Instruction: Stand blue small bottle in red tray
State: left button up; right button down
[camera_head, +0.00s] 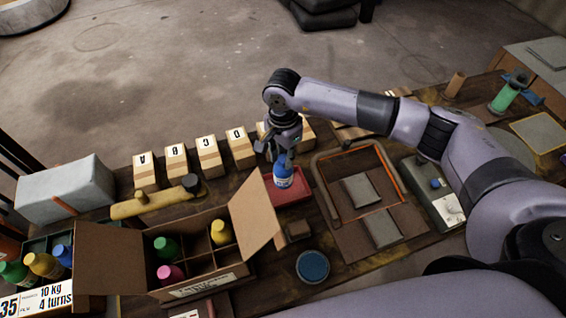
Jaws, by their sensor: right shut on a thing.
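The blue small bottle (283,176) has a white label and is upright at the red tray (298,193). My right gripper (282,160) comes down from above and is shut on the bottle's top. The tray is a small flat red one on the wooden table, partly covered by the bottle and by a flap of the cardboard box. I cannot tell whether the bottle's base touches the tray floor. My left gripper is not in view.
An open divided cardboard box (200,262) with green, pink and yellow bottles stands just left of the tray, its flap close to the bottle. Several lettered boxes (208,156) line the back edge. An orange-edged frame (362,190) lies right. A blue round lid (312,266) lies in front.

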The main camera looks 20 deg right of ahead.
aim_at(283, 167)
notch_tip(283, 167, down, 5)
jog(key=shift+r+p, duration=0.15)
jog(key=shift+p, duration=0.35)
jog(key=shift+f+b, duration=0.3)
jog(key=c, duration=1.3)
grip_release()
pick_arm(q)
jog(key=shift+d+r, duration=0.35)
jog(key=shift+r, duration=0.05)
pick_arm(e)
jog(key=shift+r, duration=0.1)
